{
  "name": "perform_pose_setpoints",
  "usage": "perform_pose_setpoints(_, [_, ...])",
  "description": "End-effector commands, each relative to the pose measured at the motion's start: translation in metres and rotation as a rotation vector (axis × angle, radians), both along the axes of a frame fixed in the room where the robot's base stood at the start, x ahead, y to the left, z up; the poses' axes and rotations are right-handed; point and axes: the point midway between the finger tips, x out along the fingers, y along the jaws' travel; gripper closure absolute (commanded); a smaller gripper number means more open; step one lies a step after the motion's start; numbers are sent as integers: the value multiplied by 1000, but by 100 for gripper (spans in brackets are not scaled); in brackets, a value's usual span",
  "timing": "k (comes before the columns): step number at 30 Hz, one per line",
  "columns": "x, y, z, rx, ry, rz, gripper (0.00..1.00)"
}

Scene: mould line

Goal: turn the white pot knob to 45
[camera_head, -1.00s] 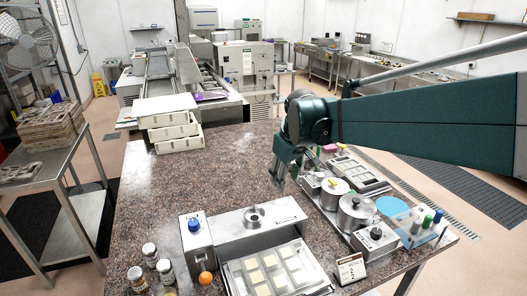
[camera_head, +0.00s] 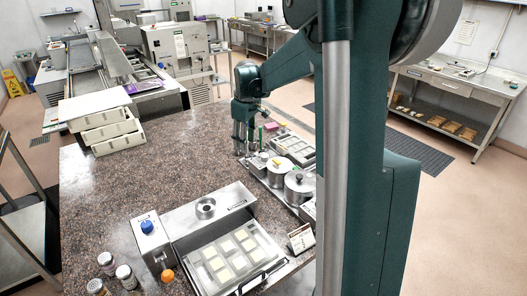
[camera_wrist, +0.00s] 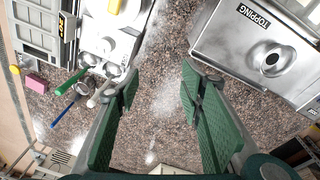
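My gripper (camera_head: 245,148) points down beside the far end of the pot unit in the head view. In the wrist view it (camera_wrist: 162,85) is open, with bare speckled tabletop between its fingers. I cannot read any dial setting.
A steel topping box (camera_wrist: 262,55) is close on the right in the wrist view. Green (camera_wrist: 72,79) and blue (camera_wrist: 70,105) sticks and a pink block (camera_wrist: 37,84) lie left. A mould tray (camera_head: 228,262) is in front. My arm hides the table's right side.

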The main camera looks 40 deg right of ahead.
Motion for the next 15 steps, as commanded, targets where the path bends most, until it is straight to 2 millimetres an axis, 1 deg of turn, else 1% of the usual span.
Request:
perform_pose_setpoints(1, [7,-9,-1,2,9,6,62])
perform_pose_setpoints(3, [13,-20,-5,5,22,17,62])
perform_pose_setpoints(15, [46,-84,-38,28,91,81,62])
